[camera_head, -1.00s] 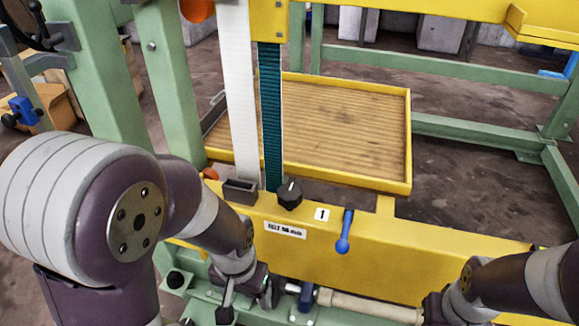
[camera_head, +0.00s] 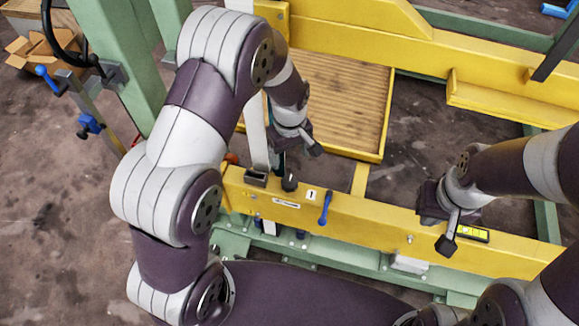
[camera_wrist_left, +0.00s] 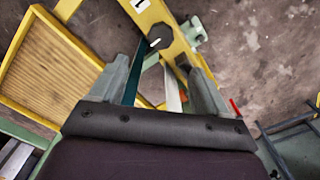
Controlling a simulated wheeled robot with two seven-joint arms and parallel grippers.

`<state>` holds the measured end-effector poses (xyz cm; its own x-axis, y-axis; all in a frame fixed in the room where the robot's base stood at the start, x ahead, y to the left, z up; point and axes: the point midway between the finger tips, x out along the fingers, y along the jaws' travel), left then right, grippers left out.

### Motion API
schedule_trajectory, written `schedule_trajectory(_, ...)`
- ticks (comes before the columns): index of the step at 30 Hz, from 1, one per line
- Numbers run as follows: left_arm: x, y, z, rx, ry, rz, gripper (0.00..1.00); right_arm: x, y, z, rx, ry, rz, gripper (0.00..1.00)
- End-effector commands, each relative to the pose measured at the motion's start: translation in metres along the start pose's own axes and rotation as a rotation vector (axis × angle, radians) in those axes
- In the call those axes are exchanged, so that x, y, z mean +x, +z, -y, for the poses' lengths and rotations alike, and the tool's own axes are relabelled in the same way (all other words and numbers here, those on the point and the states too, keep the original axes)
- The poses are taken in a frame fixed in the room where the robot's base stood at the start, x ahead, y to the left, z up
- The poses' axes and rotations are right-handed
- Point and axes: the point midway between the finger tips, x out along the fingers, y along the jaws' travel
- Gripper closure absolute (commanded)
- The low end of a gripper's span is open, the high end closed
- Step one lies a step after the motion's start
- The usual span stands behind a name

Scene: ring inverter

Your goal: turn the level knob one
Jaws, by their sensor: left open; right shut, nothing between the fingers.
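The black knob (camera_head: 290,182) with a white pointer mark sits on the yellow beam (camera_head: 375,225), left of a label "1" (camera_head: 311,195). In the left wrist view the knob (camera_wrist_left: 160,37) shows just beyond the fingertips, roughly between them. My left gripper (camera_head: 279,168) points down above the beam, close to the knob. Its fingers (camera_wrist_left: 165,66) are spread apart and empty; I see no contact with the knob. My right gripper (camera_head: 427,217) is shut and empty over the right part of the beam; its fingertips are hardly visible.
A dark box-shaped holder (camera_head: 257,175) is left of the knob, beside a white strip. A yellow tray (camera_head: 345,95) lies behind. A yellow-black piece (camera_head: 473,234) is by my right gripper.

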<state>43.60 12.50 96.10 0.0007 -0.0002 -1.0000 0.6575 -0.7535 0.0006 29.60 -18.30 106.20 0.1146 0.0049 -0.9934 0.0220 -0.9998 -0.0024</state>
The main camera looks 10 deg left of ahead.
Motion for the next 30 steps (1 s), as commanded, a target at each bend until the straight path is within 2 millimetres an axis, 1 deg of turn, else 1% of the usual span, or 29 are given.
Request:
schedule_trajectory(2, 0.006, 0.001, 0.001, -0.033, -0.004, 0.003, 0.24, 0.000, 0.000, 0.000, 0.000, 0.000, -0.001, 1.00)
schedule_trajectory(5, 0.022, 0.001, 0.002, -0.038, -0.006, 0.005, 0.24, -0.003, -0.001, 0.000, 0.000, 0.000, -0.002, 1.00)
schedule_trajectory(12, 0.085, 0.001, 0.002, -0.036, -0.005, 0.004, 0.24, -0.013, -0.002, 0.000, 0.000, 0.000, -0.002, 1.00)
schedule_trajectory(16, 0.109, 0.001, 0.002, -0.035, -0.004, 0.003, 0.24, -0.016, -0.003, 0.000, 0.000, 0.000, -0.002, 1.00)
schedule_trajectory(18, 0.118, 0.001, 0.001, -0.035, -0.002, 0.002, 0.24, -0.017, -0.003, 0.000, 0.000, 0.000, -0.002, 1.00)
schedule_trajectory(21, 0.125, 0.001, 0.002, -0.034, -0.003, 0.002, 0.24, -0.017, -0.003, 0.000, 0.000, 0.000, -0.002, 1.00)
schedule_trajectory(29, 0.127, 0.001, 0.001, -0.034, -0.001, 0.001, 0.24, -0.017, -0.003, 0.000, 0.000, 0.000, -0.002, 1.00)
schedule_trajectory(30, 0.127, 0.001, 0.001, -0.034, -0.001, 0.001, 0.31, -0.017, -0.003, 0.000, 0.000, 0.000, -0.002, 1.00)
